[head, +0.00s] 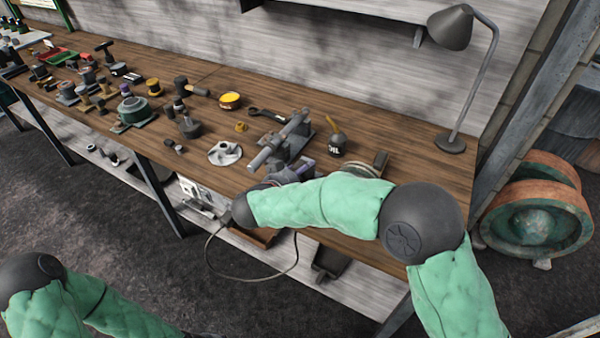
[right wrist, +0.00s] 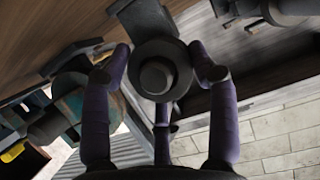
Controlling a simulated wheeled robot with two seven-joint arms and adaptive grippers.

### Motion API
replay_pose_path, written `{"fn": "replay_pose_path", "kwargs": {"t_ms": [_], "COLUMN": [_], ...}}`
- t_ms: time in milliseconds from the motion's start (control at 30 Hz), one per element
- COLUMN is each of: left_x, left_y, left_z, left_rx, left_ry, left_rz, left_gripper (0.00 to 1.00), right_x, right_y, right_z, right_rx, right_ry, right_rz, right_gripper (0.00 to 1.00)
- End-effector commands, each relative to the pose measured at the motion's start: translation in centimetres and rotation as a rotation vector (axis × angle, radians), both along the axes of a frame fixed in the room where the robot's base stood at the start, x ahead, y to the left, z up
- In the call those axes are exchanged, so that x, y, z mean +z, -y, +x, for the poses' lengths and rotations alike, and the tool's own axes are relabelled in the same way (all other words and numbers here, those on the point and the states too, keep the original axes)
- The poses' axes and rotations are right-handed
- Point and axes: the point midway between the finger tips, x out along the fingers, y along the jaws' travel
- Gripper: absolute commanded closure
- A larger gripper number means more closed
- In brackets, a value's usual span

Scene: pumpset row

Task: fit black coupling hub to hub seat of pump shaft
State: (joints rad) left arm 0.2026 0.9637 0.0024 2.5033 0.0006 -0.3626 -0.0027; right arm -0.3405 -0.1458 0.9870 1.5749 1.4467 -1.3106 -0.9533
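The black coupling hub (right wrist: 157,75) sits between the purple fingers of my right gripper (right wrist: 160,68) in the right wrist view, its smaller round boss facing the camera. All three fingers appear to meet its rim. In the head view the purple fingers of my right gripper (head: 298,171) show partly behind my green forearm, at the bench front, and the hub is hidden there. A grey shaft (head: 266,154), apparently the pump shaft, lies in a dark support beside the fingers. Its hub seat cannot be made out. My left gripper is out of view.
The wooden bench (head: 430,140) carries an oil can (head: 337,146), a lamp (head: 452,143), a light impeller (head: 224,153), a yellow-topped tin (head: 230,99) and several tools and parts farther left. A cable (head: 250,279) hangs below the bench front. A large rusty wheel (head: 535,222) stands at right.

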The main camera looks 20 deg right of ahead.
Motion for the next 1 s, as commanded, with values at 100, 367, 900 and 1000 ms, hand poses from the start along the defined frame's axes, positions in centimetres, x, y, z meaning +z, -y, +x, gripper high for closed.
{"fn": "replay_pose_path", "kwargs": {"t_ms": [100,367,900,1000], "left_x": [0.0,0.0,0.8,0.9], "left_y": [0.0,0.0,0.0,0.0], "left_z": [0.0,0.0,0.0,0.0], "left_rx": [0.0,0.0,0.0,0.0], "left_ry": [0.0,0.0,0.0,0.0], "left_rz": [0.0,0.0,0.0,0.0], "left_gripper": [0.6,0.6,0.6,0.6], "right_x": [0.4,0.8,1.0,0.9], "right_y": [0.1,0.1,-0.8,-1.1], "right_z": [0.2,0.3,-0.3,-0.4], "right_rx": [-0.001,-0.002,0.0,0.002], "right_ry": [0.01,0.017,0.019,0.018], "right_rz": [0.0,-0.001,0.0,0.0], "right_gripper": [0.96,0.97,0.98,0.98]}}
